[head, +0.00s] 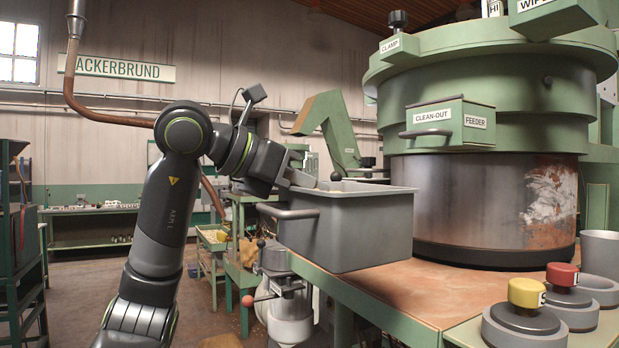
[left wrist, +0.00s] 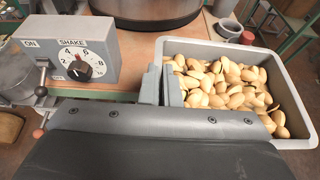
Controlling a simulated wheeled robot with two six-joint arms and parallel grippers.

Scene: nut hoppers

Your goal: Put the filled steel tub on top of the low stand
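The grey steel tub (head: 352,235) has a handle on its side and is at the left edge of the worktable, upright. Whether its bottom rests on the table or is just above it I cannot tell. In the left wrist view the tub (left wrist: 297,127) is full of tan, shell-like nuts (left wrist: 222,82). My right gripper is in neither view. I cannot pick out the low stand with certainty.
A large green hopper machine (head: 480,130) stands behind the tub on the worktable (head: 440,285). Yellow (head: 527,292) and red (head: 562,274) knobs are at the front right. A box with a shake dial (left wrist: 70,60) is beside the gripper. Green benches stand at the back left.

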